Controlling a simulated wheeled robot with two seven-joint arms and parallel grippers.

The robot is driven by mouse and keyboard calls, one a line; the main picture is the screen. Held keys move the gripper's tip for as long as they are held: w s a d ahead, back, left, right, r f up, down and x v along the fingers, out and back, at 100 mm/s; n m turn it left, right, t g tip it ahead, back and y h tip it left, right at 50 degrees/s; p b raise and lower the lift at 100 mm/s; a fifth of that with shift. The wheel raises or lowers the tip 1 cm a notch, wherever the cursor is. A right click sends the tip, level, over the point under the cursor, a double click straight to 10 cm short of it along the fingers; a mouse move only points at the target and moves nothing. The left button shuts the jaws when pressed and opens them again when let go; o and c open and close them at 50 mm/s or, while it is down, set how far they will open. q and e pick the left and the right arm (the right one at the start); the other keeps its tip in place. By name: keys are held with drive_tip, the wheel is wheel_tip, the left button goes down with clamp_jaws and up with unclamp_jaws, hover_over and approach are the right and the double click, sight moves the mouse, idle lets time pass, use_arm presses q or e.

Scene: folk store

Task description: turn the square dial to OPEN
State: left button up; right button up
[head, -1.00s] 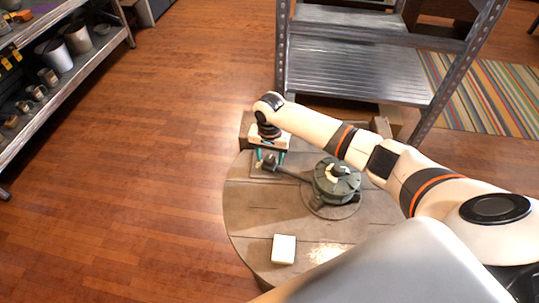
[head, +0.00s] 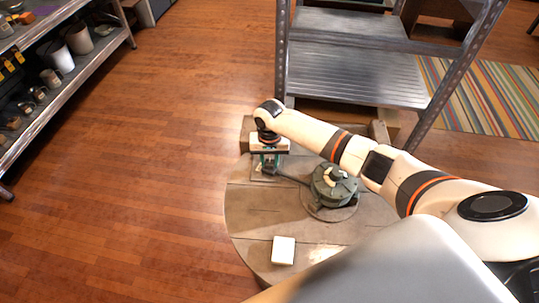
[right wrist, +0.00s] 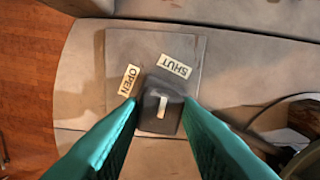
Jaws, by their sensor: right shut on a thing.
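The square dial (right wrist: 161,108) is a dark block with a pale line on top, standing on a grey plate (right wrist: 135,45) in the right wrist view. Its line points up and slightly right, toward the SHUT label (right wrist: 174,66). The OPEN label (right wrist: 129,80) lies to the upper left of the dial. My right gripper (right wrist: 160,112) is shut on the dial, its teal fingers on either side. In the head view, my right gripper (head: 269,160) reaches down at the back left of the round table. My left gripper is not in view.
A dark green round device (head: 335,187) stands on the round table (head: 250,210), right of the dial. A white block (head: 283,250) lies near the table's front. A metal shelf (head: 355,75) rises behind; a stocked shelf (head: 75,75) stands at left.

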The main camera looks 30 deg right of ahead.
sight(270, 162)
drive_tip(key=n+p, duration=0.2)
drive_tip(key=n, duration=0.1)
drive_tip(key=shift+r+n, duration=0.15)
drive_tip(key=shift+n, duration=0.15)
drive_tip(key=n+p, duration=0.1)
drive_tip(key=n, duration=0.2)
drive_tip(key=shift+n+p, duration=0.3)
drive_tip(key=shift+p, duration=0.1)
drive_tip(key=n+p, duration=0.1)
drive_tip(key=n, duration=0.2)
drive_tip(key=shift+n, duration=2.4)
drive_tip(key=o, duration=1)
drive_tip(key=shift+c, duration=0.2)
wheel_tip(270, 162, up, 12)
